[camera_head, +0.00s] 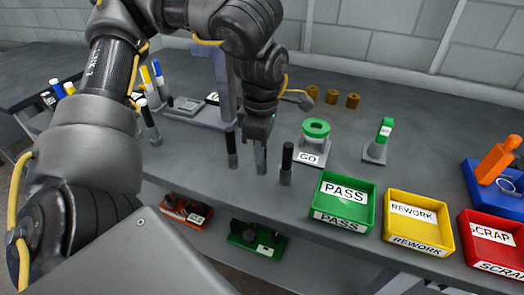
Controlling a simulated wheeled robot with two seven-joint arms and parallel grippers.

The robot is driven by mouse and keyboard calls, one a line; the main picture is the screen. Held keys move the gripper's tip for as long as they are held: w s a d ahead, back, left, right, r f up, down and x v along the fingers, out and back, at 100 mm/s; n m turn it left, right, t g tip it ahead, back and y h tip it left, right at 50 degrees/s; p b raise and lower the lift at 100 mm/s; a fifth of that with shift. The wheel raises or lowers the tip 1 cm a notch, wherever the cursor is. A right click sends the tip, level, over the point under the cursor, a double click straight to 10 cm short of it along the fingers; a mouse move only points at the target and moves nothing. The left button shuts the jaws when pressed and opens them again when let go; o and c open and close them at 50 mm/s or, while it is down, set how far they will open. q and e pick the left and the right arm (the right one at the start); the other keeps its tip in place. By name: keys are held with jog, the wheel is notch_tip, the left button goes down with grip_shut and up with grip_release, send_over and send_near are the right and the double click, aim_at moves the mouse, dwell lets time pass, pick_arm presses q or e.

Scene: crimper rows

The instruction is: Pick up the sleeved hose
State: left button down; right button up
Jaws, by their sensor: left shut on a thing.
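My left gripper (260,138) points down over the table and is shut on the upper part of a short upright hose (261,160), whose lower grey part shows below the fingers. The fingers hide its top. I cannot tell whether its foot touches the table. A similar black hose with a grey lower sleeve (232,150) stands just left of it, and another (286,165) stands just right. My right gripper is not in view.
A green PASS bin (345,219), a yellow REWORK bin (418,240) and a red SCRAP bin (492,264) line the front right. A green ring on a GO stand (316,128) is behind. More upright pieces (150,122) stand at left.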

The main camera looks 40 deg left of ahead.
pick_arm(q)
jog(key=shift+r, duration=0.15)
